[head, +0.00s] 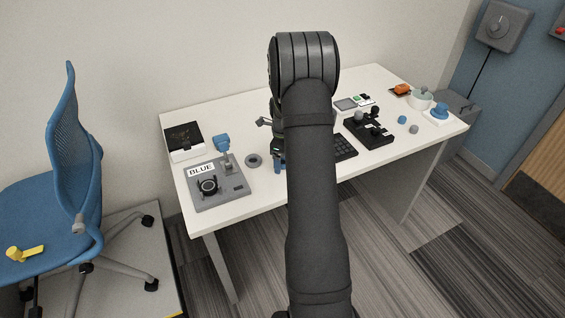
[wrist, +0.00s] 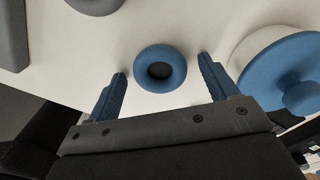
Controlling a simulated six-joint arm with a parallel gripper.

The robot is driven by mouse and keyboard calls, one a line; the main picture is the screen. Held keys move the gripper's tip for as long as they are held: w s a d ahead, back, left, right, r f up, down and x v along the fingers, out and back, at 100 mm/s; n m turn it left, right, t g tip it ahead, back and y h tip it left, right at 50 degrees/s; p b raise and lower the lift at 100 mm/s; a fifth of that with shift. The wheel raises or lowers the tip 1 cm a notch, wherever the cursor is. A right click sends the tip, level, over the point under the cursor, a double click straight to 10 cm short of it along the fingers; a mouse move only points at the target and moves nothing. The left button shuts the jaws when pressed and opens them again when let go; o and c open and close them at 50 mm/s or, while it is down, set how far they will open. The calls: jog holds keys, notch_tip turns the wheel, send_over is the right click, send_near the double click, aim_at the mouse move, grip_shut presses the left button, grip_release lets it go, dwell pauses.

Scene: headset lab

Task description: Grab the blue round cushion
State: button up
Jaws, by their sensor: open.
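The blue round cushion (wrist: 138,72) is a thick padded ring with a dark centre, lying on the white table in the wrist view. My gripper (wrist: 162,70) is open, with one blue finger on each side of the cushion. Pale gaps show between the cushion and both fingers in the picture; the height between them is hard to judge. In the head view my gripper (head: 280,167) is low over the table and partly behind my arm. I cannot make out the cushion there.
A grey-blue ring (wrist: 96,4) and a large blue round piece with a knob (wrist: 292,58) flank the cushion. In the head view, a grey ring (head: 253,161), a board labelled BLUE (head: 232,199) and a black keypad (head: 345,147) are nearby. The table's front edge (head: 262,211) is bare.

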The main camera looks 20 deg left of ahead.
jog(key=c, duration=1.1)
jog(key=shift+o, duration=0.2)
jog(key=shift+r, duration=0.1)
